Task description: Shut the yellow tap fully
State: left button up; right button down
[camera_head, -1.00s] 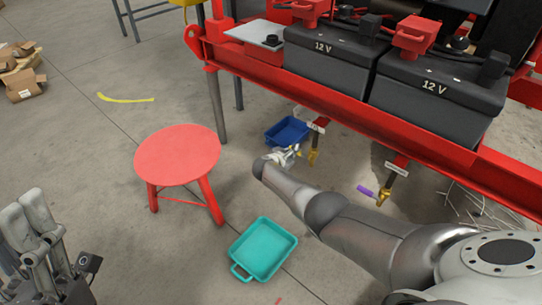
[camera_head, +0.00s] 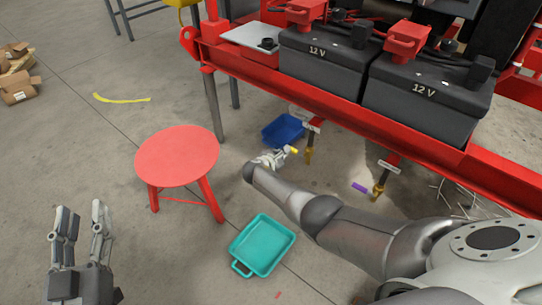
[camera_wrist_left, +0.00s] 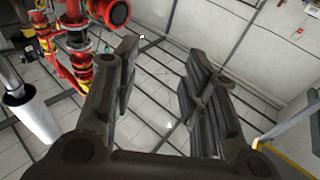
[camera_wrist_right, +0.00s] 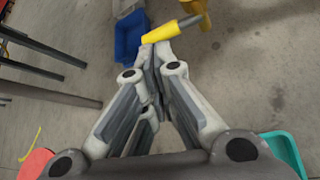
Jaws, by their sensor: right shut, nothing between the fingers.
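The yellow tap's handle (camera_head: 291,151) sticks out to the left of its brass body (camera_head: 308,155), which hangs under the red skid frame. In the right wrist view the yellow handle (camera_wrist_right: 172,30) runs from the brass body at the top edge to just beyond my fingertips. My right gripper (camera_head: 277,157) is shut and empty; in the right wrist view its fingertips (camera_wrist_right: 152,52) are at the handle's free end. I cannot tell whether they touch. My left gripper (camera_head: 82,212) is open and empty at the lower left, with its fingers apart in its wrist view (camera_wrist_left: 158,62).
A second tap (camera_head: 379,190) with a purple handle (camera_head: 360,187) hangs to the right. A blue bin (camera_head: 284,131) lies behind the yellow tap. A teal tray (camera_head: 262,246) and a red stool (camera_head: 177,155) stand nearer. The floor at left is mostly clear.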

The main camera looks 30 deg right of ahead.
pick_arm(q)
jog(key=s+a+f+g+y+p, duration=0.1)
jog(key=s+f+g, duration=0.3)
jog(key=f, duration=0.4)
jog(key=s+a+f+g+y+p, duration=0.2)
jog(key=s+a+f+g+p, duration=0.1)
jog(key=f+g, duration=0.4)
jog(key=shift+s+a+f+n+g+y, duration=0.35)
jog(key=shift+s+f, duration=0.5)
jog(key=shift+f, duration=0.15)
pick_arm(e)
jog(key=w+v, duration=0.1)
jog(key=v, duration=0.5)
jog(key=shift+a+r, duration=0.35)
jog(key=shift+a, duration=0.2)
